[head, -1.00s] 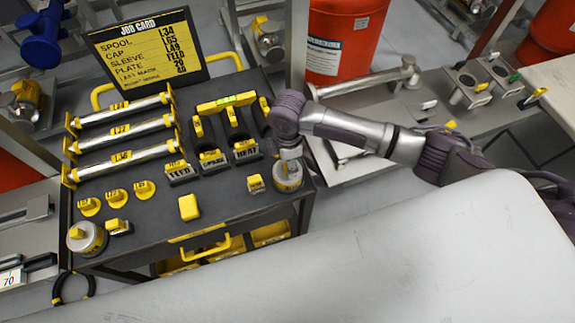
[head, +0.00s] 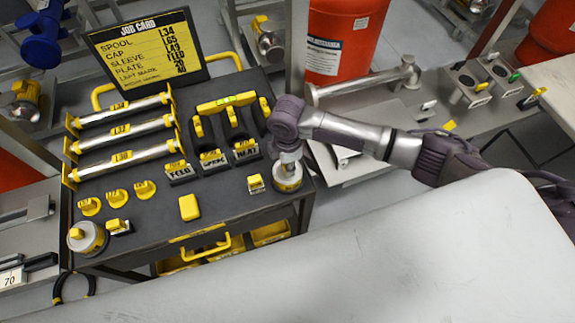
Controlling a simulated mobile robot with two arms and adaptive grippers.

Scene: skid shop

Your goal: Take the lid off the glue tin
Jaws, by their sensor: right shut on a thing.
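A round pale tin with a yellow band (head: 288,181) stands upright at the right front corner of the dark cart top. My right gripper (head: 290,161) points down onto the top of this tin and is shut on its lid. The fingers and wrist hide most of the lid, and I see no clear gap between lid and tin. A second, similar round tin with a yellow knob on top (head: 87,238) stands at the left front corner. I cannot read a label on either tin. My left gripper is out of view.
The cart top (head: 230,195) also holds silver spools (head: 122,130), yellow caps (head: 117,196), a yellow block (head: 189,207) and a small yellow-topped block (head: 255,184) close left of the gripper. A job card (head: 145,45) stands behind. A pale surface (head: 420,255) fills the front right.

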